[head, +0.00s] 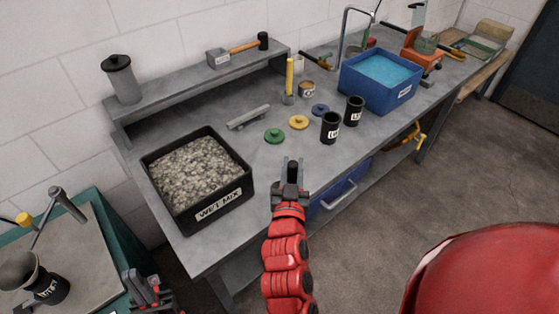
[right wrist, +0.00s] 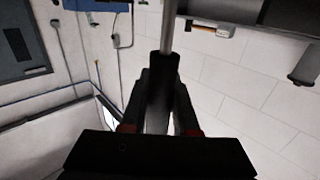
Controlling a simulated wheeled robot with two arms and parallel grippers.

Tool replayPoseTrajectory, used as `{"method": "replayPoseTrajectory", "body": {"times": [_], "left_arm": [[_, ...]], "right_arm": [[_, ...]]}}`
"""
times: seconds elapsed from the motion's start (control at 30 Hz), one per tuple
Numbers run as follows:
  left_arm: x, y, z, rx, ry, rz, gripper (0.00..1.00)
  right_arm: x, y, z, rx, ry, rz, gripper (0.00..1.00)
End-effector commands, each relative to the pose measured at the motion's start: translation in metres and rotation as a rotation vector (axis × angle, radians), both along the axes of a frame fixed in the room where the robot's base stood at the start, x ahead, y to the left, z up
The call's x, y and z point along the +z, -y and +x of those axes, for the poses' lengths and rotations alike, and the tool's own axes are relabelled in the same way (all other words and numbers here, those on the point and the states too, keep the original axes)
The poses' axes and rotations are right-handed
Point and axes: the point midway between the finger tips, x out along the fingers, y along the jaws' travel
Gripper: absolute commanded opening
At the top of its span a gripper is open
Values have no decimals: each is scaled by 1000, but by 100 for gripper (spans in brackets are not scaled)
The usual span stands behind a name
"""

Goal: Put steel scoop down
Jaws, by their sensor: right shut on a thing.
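My right gripper (head: 291,172) is above the floor just off the front edge of the grey bench, right of the black wet-mix tray. In the right wrist view its fingers (right wrist: 160,95) are shut on a dark handle with a thin steel shaft (right wrist: 167,35), which I take for the steel scoop. The shaft runs out of the top of that view, so the scoop's bowl is not seen. In the head view the gripper mostly hides the scoop. My left gripper (head: 147,288) shows at the bottom left beside the teal bench; its jaw opening is unclear.
The wet-mix tray (head: 248,193) of grey gravel stands on the bench's near left. A grey bar (head: 248,117), several coloured lids and two black cups (head: 330,127) (head: 354,111) lie beyond. A blue bin (head: 350,84) stands further back. Bare bench shows right of the tray.

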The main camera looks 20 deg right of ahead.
Motion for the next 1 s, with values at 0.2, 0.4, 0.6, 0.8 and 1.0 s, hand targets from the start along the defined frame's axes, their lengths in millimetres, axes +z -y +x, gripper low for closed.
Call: {"method": "replayPoseTrajectory", "body": {"times": [0.2, 0.4, 0.6, 0.8, 1.0], "left_arm": [[23, 0, 0, 0, 1, 0, 0], [33, 0, 0, 0, 1, 0, 0], [36, 0, 0, 0, 1, 0, 0], [35, 0, 0, 0, 1, 0, 0], [35, 0, 0, 0, 1, 0, 0]], "right_arm": [[2, 5, 46, -6, -1, 0, 0], [-4, 6, 85, -3, -1, 0, 0], [-9, 6, 101, -3, -4, 1, 0], [-38, 6, 105, 0, -8, -1, 0], [-45, 6, 105, -2, -1, 2, 0]]}}
